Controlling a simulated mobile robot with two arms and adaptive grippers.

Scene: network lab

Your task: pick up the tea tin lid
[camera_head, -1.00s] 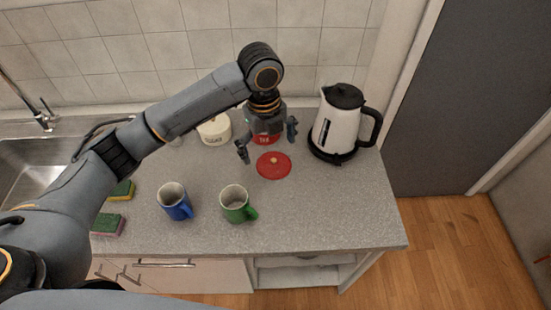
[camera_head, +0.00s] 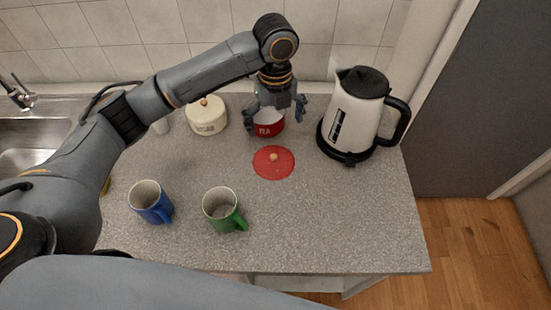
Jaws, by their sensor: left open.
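The tea tin lid (camera_head: 273,163) is a flat red disc with a small light knob. It lies on the grey counter in front of the tea tin. The tea tin (camera_head: 269,128) is red with white lettering and a pale inside, and it stands uncovered. My left gripper (camera_head: 275,119) is open and points down over the tin, behind the lid. Its fingers spread to either side of the tin and hide part of it. I cannot tell whether they touch it. The lid is clear of the fingers. My right gripper is not in view.
A white and black kettle (camera_head: 355,114) stands right of the tin. A cream sugar tin (camera_head: 207,116) stands left of it. A blue mug (camera_head: 151,202) and a green mug (camera_head: 223,209) stand near the front. The counter (camera_head: 330,215) is bare at the front right.

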